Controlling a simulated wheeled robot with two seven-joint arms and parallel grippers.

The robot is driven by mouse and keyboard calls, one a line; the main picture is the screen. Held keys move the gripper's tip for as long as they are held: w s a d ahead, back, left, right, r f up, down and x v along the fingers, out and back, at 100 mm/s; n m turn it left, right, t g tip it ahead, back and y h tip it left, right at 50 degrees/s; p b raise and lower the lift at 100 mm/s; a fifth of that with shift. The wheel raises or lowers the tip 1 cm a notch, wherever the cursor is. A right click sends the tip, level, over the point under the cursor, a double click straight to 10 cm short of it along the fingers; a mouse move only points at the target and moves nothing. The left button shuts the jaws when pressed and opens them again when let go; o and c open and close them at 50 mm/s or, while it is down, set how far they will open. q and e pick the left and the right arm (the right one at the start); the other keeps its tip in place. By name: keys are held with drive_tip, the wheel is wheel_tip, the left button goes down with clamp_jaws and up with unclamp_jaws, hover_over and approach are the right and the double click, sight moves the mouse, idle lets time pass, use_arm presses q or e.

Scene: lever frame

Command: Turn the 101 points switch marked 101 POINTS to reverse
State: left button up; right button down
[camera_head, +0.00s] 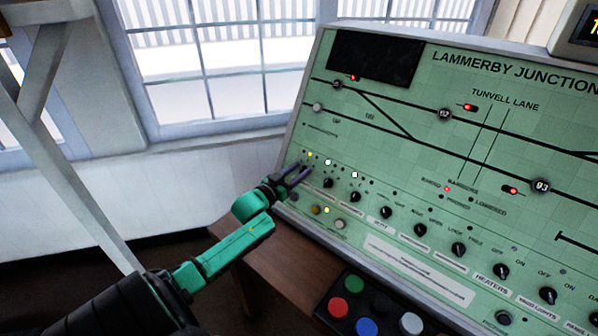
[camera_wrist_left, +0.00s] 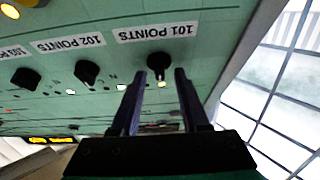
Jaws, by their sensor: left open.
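The 101 points switch is a black rotary knob (camera_wrist_left: 159,62) under the white 101 POINTS label (camera_wrist_left: 155,32) in the left wrist view. Its pointer seems to face the lit lamps, but its exact setting is hard to read. My left gripper (camera_head: 298,170) is at the lower left of the green panel (camera_head: 420,165). In the left wrist view, its two dark fingers (camera_wrist_left: 160,75) are apart, with the knob between and just beyond their tips. I see no clear contact. In the head view the gripper hides the knob. My right gripper is out of view.
The 102 POINTS knob (camera_wrist_left: 87,72) and another points knob (camera_wrist_left: 25,77) sit close beside it in the row. More knobs continue right along the panel. A box with coloured buttons (camera_head: 338,307) is at the panel's foot. A window (camera_head: 215,70) is left of the panel.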

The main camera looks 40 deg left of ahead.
use_arm(q)
clamp_jaws()
drive_tip(key=shift+f, duration=0.1)
drive_tip(key=m+h+b, duration=0.1)
drive_tip(key=m, duration=0.1)
drive_tip(key=m+h+b, duration=0.1)
drive_tip(key=m+b, duration=0.1)
drive_tip(key=m, duration=0.1)
drive_tip(key=shift+f+g+h, duration=0.2)
drive_tip(key=shift+g+h, duration=0.1)
drive_tip(key=shift+h, duration=0.1)
drive_tip(key=shift+r+m+g+h+b, duration=0.1)
drive_tip(key=shift+m+g+h+b, duration=0.5)
drive_tip(key=shift+m, duration=1.05)
drive_tip(key=shift+r+m+g+h+b, duration=0.1)
drive_tip(key=shift+m+g+h+b, duration=0.2)
drive_tip(key=shift+m+h+b, duration=0.95)
drive_tip(key=shift+m+y+p, duration=0.35)
drive_tip(key=shift+m+y, duration=0.1)
drive_tip(key=shift+m, duration=0.05)
unclamp_jaws()
